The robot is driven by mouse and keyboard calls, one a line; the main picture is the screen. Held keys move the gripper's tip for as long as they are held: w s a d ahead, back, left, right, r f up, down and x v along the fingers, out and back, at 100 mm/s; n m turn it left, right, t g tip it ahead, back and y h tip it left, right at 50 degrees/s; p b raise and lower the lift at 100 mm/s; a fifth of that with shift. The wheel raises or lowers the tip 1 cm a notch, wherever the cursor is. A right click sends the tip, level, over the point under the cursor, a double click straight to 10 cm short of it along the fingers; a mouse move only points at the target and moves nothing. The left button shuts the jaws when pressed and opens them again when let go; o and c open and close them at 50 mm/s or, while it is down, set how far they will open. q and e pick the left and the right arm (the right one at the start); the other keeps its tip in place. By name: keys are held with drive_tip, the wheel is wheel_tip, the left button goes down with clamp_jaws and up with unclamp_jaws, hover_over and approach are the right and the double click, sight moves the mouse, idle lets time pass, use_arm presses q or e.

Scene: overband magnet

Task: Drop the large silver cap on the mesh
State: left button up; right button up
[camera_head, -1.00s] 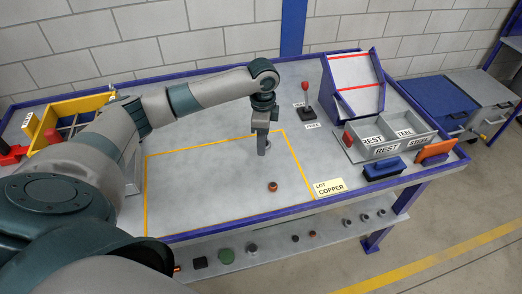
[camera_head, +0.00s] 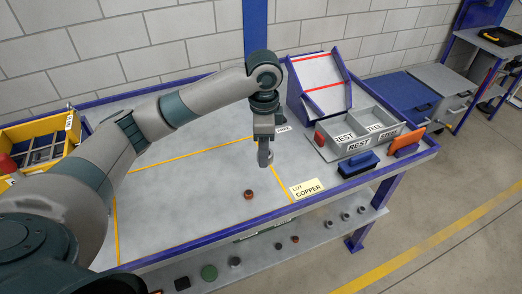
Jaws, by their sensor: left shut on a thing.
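My left gripper (camera_head: 265,138) points down above the table and is shut on a small silver-grey piece (camera_head: 265,158), which looks like the large silver cap. Only its lower part shows below the fingers. The gripper is near the right side of the yellow outline, behind the copper-coloured piece (camera_head: 248,194) that lies on the table. I cannot make out a mesh for certain. A tilted pale panel (camera_head: 322,75) with red stripes and a blue frame stands behind and to the right of the gripper. My right gripper is not in view.
A grey two-part bin (camera_head: 352,148) labelled REST and STEEL stands right of the gripper. A "LOT COPPER" card (camera_head: 307,189) lies near the front edge. A yellow tray (camera_head: 40,137) is at the left. The outlined table area is mostly clear.

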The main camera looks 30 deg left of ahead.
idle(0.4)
use_arm(q)
drive_tip(key=shift+s+d+r+n, duration=0.15)
drive_tip(key=shift+s+d+n, duration=0.35)
drive_tip(key=shift+s+n, duration=0.25)
drive_tip(key=s+d+n, duration=0.3)
drive_tip(key=s+n, duration=0.6)
drive_tip(key=n, duration=0.2)
drive_tip(key=shift+s+d+r+b, duration=0.3)
drive_tip(key=shift+d+r+b, duration=0.05)
drive_tip(key=shift+r+b, duration=0.1)
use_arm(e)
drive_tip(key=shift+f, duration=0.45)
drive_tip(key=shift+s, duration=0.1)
